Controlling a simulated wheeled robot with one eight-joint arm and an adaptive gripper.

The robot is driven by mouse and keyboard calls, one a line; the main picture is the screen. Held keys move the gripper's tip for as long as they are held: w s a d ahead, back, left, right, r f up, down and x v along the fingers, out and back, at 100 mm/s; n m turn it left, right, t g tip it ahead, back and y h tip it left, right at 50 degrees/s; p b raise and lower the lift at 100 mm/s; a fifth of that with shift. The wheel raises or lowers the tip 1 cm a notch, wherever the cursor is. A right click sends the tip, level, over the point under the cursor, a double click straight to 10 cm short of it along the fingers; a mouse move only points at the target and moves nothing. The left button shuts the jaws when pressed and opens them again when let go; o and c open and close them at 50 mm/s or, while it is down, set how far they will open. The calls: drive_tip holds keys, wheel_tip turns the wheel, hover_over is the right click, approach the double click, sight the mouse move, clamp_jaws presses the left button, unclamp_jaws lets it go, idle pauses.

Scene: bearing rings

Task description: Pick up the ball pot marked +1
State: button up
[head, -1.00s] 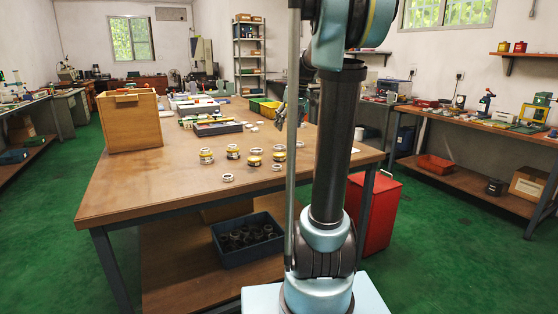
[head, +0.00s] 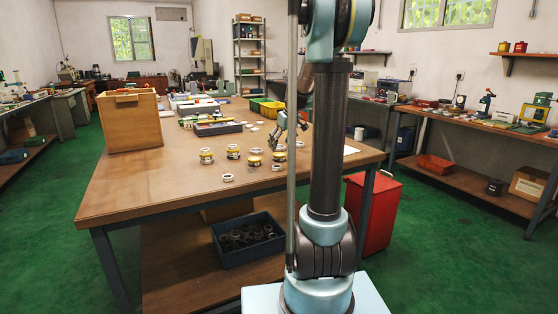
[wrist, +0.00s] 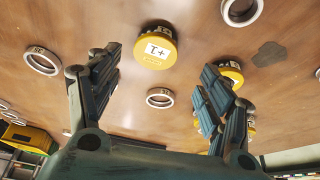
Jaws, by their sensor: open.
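The ball pot marked +1 (wrist: 153,62) is a round yellow pot with a dark side and a white label on top. It stands on the wooden table, near the upper middle of the wrist view, its label upside down there. My gripper (wrist: 161,66) is open and empty; its dark fingers spread to the left and right of the pot in that view, apart from it. In the head view my gripper (head: 288,133) hangs over the table behind the pots. I cannot tell which pot there is marked +1. Another yellow pot (wrist: 232,75) is partly hidden by the right finger.
Bearing rings lie around the pot, among them one ring (wrist: 160,97) between the fingers and another ring (wrist: 42,61) at left. Several pots and rings, such as a front ring (head: 228,178), are on the table (head: 130,195). A wooden box (head: 131,122) stands at the left.

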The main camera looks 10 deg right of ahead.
sight(279, 154)
drive_tip(key=shift+d+x, duration=0.2)
drive_tip(key=shift+x, duration=1.2)
drive_tip(key=shift+d+x, duration=0.15)
drive_tip(key=shift+x, duration=1.25)
drive_tip(key=shift+w, duration=0.15)
drive_tip(key=c, duration=1.2)
